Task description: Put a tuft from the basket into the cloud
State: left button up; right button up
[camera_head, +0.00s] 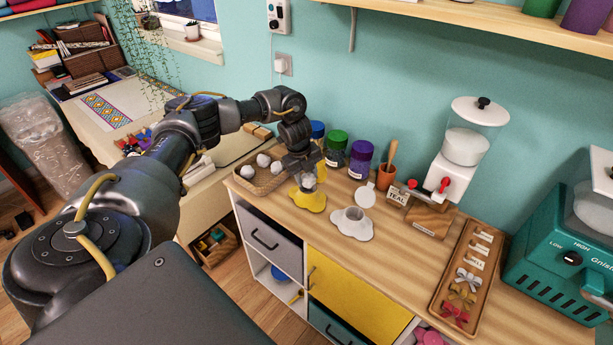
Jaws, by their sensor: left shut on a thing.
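The wicker basket (243,186) stands at the left end of the wooden counter with several white tufts (263,160) in it. My left gripper (307,177) points down just right of the basket. It is shut on a white tuft (308,182), which shows at or just above the yellow cloud-shaped thing (309,204); whether they touch I cannot tell. A white cloud-shaped thing (352,226) with an opening in its top stands to the right, with a white lid-like piece (366,195) raised behind it. My right gripper is out of view.
Jars with blue, green (335,147) and purple (360,160) tops stand behind the clouds, beside a brown cup (386,177). A white dispenser (461,150), a wooden tray of bows (440,300) and a teal machine (560,255) stand right. The counter's front middle is clear.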

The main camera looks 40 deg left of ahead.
pick_arm(q)
jog(key=o, duration=0.7)
jog(key=shift+r, duration=0.1)
notch_tip(320, 180, up, 11)
jog(key=s, duration=0.2)
jog(key=shift+a+f, duration=0.2)
jog(key=shift+a, duration=0.15)
jog(key=shift+f, duration=0.15)
